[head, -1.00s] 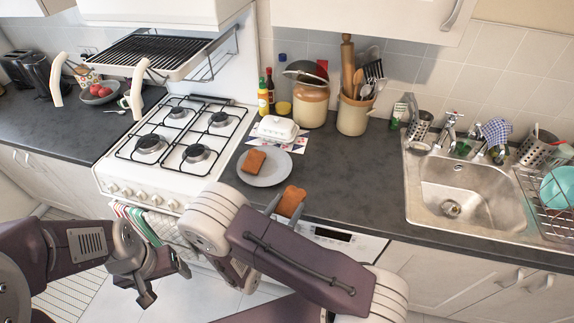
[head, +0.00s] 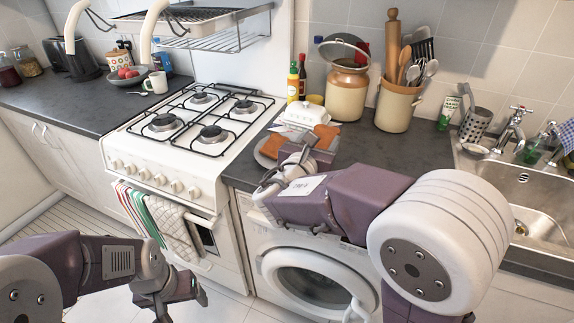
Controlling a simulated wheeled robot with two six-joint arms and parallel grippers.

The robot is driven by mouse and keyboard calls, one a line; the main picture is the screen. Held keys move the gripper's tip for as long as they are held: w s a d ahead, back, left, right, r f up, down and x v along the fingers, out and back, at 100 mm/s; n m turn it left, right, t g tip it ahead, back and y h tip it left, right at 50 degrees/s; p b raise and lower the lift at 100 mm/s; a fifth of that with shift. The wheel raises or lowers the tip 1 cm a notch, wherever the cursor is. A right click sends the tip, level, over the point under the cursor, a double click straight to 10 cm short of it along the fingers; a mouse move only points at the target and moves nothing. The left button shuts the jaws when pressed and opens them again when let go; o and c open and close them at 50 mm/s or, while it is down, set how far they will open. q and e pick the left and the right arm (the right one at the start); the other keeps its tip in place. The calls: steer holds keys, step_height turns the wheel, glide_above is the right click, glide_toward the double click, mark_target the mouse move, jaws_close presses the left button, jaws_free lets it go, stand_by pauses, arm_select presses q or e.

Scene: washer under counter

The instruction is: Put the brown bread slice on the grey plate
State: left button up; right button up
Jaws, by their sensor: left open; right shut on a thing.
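The grey plate (head: 262,160) lies on the dark counter just right of the stove, partly hidden by my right gripper. One brown bread slice (head: 272,146) rests on it. My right gripper (head: 318,147) is shut on another brown bread slice (head: 327,134) and holds it at the plate's right side. I cannot tell whether this held slice touches the plate. My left gripper (head: 182,305) is open and empty, low in front of the stove and away from the counter.
A white butter dish (head: 303,115) stands close behind the plate. Bottles (head: 293,82), a lidded jar (head: 346,88) and a utensil crock (head: 396,105) stand behind it. The stove (head: 200,120) is at left, the sink (head: 535,190) at right. Counter right of the plate is clear.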

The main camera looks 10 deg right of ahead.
steer(key=shift+d+r, duration=0.2)
steer(key=w+a+f, duration=0.1)
steer(key=w+f, duration=0.1)
steer(key=w, duration=0.1)
steer(key=w+a+f, duration=0.1)
steer(key=w+f, duration=0.1)
steer(key=w, duration=0.2)
steer(key=w+a+f, duration=0.1)
steer(key=w+f, duration=0.2)
steer(key=w, duration=0.1)
steer(key=shift+w+a+b, duration=0.1)
steer(key=shift+b, duration=0.25)
steer(key=shift+f+b, duration=0.5)
steer(key=shift+f, duration=1.55)
steer(key=shift+f+b, duration=0.5)
steer(key=o, duration=1.3)
steer(key=shift+r, duration=0.1)
